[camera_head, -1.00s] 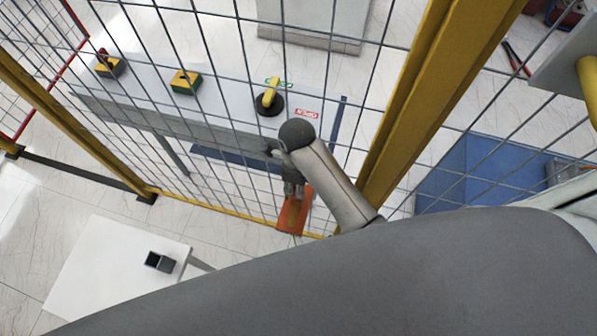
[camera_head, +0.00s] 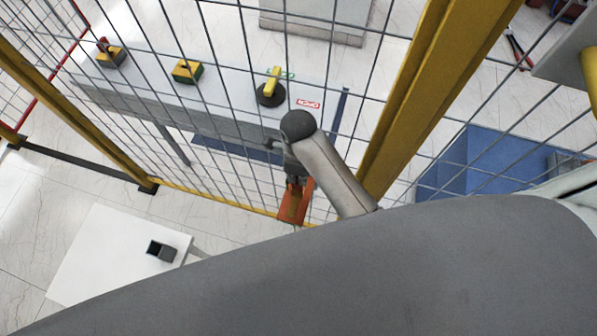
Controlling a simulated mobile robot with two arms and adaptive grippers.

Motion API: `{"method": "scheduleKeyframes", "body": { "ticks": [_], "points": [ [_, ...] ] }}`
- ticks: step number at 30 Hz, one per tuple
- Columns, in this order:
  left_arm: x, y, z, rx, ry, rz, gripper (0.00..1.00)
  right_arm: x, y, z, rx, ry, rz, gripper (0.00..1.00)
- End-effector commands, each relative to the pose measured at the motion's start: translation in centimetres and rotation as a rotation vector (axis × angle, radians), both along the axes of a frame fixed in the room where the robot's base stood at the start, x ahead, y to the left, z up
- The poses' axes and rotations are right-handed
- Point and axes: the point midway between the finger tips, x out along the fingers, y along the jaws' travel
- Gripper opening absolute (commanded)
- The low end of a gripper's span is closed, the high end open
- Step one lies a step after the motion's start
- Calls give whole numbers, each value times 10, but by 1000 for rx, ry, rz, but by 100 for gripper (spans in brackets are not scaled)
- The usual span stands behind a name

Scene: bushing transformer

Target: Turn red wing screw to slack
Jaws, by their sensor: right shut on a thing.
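A small red part (camera_head: 102,43) tops a yellow and black block on the bench behind the fence, well away from the gripper. My left gripper is not in view.
The wire fence (camera_head: 222,125) with its yellow posts (camera_head: 412,85) stands close around my right arm. Behind it is a grey bench (camera_head: 225,98) with a yellow handle (camera_head: 272,82). A white table (camera_head: 100,255) with a small dark box (camera_head: 162,250) is at lower left.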

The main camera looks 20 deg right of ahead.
Motion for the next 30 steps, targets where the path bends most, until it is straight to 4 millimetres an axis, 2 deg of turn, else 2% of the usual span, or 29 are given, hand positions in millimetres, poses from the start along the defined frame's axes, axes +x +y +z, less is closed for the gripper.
{"method": "scheduleKeyframes", "body": {
  "ticks": [8, 30],
  "points": [
    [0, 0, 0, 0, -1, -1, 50, 0, 0, 0, 1, 1, 186, 0],
    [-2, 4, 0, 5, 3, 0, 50, 0, 0, 0, 1, 1, 889, 0]
  ]
}}
